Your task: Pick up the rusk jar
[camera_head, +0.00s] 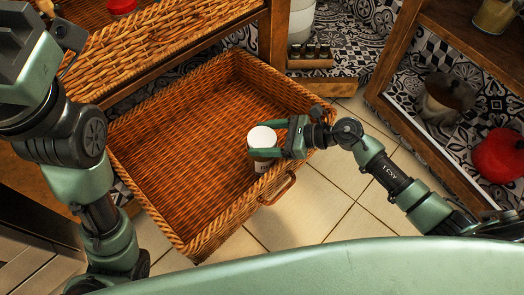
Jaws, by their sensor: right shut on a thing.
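A jar with a white lid and a brownish body (263,138), which looks like the rusk jar, is in the right gripper at the front right side of a pulled-out wicker basket. My right gripper (265,152) is shut on the jar, with its fingers around the upper body just below the lid. I cannot tell whether the jar touches the basket. My left arm comes in at the left, and its gripper is not in view.
The wicker basket (147,213) is otherwise empty, with a handle (277,188) on its front. Another wicker basket (150,38) is above it. A wooden shelf at right holds a red pot (497,155). Tiled floor (318,203) lies in front.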

